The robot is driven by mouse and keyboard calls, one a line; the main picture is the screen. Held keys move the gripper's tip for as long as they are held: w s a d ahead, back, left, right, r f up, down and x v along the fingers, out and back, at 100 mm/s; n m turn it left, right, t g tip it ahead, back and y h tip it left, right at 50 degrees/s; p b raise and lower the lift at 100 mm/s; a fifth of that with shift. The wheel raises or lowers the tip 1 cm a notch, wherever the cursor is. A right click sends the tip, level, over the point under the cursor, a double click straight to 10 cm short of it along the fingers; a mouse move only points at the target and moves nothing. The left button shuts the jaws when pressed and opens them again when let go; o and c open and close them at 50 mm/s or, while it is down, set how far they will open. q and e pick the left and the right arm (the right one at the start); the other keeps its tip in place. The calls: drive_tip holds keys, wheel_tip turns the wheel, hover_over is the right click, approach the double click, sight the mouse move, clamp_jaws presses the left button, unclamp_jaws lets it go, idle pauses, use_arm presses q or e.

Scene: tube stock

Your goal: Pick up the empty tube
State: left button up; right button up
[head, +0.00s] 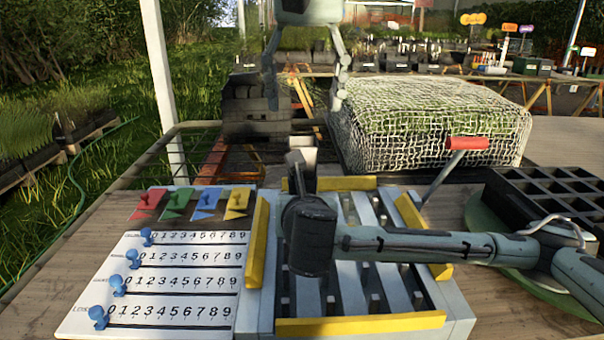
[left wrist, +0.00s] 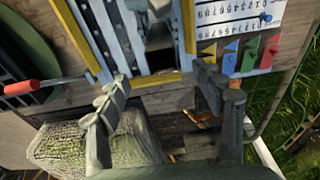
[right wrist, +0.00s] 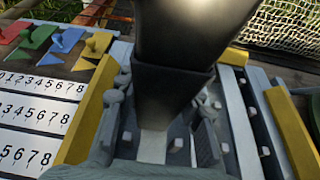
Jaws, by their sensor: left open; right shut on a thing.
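A dark, square-sided tube (right wrist: 175,95) stands large in the right wrist view, between the fingers of my right gripper (right wrist: 163,112). My right gripper is shut on it, over the slatted rack. In the head view my right wrist hides most of this grip. A pale end piece (head: 303,145) shows just behind it; I cannot tell whether it belongs to the tube. My left gripper (head: 304,92) is open and empty beyond the rack, fingers pointing down. In the left wrist view its fingers (left wrist: 162,95) stand wide apart. Whether the tube is empty inside is hidden.
The grey rack with yellow rails (head: 360,325) fills the middle of the bench. A number board (head: 75,318) with blue pegs and coloured clips lies left. A red-handled tool (head: 467,143), a black cell tray (head: 520,195) and a net-covered block (head: 430,135) are right and behind.

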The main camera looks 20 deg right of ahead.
sight(302, 149)
use_arm(q)
drive_tip(key=shift+w+d+f, duration=0.1)
drive_tip(key=shift+w+f, duration=0.25)
drive_tip(key=shift+f, duration=1.3)
drive_tip(key=shift+w+a+f, duration=0.1)
drive_tip(key=shift+w+f, duration=0.25)
drive_tip(key=shift+f, duration=1.25)
drive_tip(key=shift+w+d+f, duration=0.1)
drive_tip(key=shift+w+f, duration=0.25)
drive_tip(key=shift+f, duration=1.3)
drive_tip(key=c, duration=0.9)
